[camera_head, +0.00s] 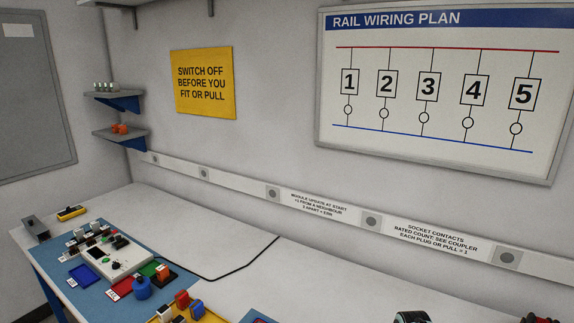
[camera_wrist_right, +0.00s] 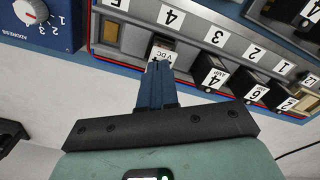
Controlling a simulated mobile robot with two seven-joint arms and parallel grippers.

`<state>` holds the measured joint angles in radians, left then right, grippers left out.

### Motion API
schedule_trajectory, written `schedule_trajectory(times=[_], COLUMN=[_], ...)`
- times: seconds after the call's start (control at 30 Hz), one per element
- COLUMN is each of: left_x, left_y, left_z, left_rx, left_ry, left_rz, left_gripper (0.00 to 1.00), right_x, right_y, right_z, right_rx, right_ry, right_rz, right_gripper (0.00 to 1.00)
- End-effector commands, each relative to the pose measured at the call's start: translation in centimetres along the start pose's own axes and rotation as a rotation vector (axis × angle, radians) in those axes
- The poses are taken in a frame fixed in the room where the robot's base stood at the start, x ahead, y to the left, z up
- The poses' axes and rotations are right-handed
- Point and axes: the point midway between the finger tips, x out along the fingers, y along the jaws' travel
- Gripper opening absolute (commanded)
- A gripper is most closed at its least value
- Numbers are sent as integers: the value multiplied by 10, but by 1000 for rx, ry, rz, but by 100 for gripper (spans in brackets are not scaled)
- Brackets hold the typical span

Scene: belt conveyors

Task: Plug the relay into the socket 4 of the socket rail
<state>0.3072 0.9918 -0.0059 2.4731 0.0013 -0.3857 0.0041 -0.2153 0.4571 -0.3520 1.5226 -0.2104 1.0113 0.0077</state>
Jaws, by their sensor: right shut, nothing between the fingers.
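In the right wrist view, the socket rail (camera_wrist_right: 190,23) runs across the top with number labels 5 to 1. A relay with a white label reading "VDC" (camera_wrist_right: 161,51) sits in the place below label 4. My right gripper (camera_wrist_right: 157,68) has its blue fingers shut together, with nothing between them. Its tips are right in front of the relay and overlap its lower part in the picture. I cannot tell whether they touch it. My left gripper is in neither view.
Below label 5 is a tan, empty-looking place (camera_wrist_right: 110,37). Black modules, one marked "4 AMP" (camera_wrist_right: 214,77), fill neighbouring places. A blue box with an address dial (camera_wrist_right: 31,12) stands left of the rail. In the head view, a white unit (camera_head: 117,262) and small coloured parts crowd the bench's left.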

Motion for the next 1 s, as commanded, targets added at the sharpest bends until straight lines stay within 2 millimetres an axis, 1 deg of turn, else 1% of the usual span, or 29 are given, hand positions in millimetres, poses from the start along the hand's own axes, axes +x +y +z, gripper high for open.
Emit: schedule_trajectory(times=[0.17, 0.9, 1.0], left_x=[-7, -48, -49], left_y=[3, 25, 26], left_z=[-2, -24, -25], left_rx=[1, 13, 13], left_ry=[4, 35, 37], left_rz=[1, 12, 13], left_gripper=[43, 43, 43], right_x=[-9, -69, -72], right_y=[0, 0, 0], right_z=[0, -1, -1], right_rx=[0, 0, 0], right_ry=[1, 2, 1], right_rz=[0, 0, 0], right_gripper=[0, 0, 0])
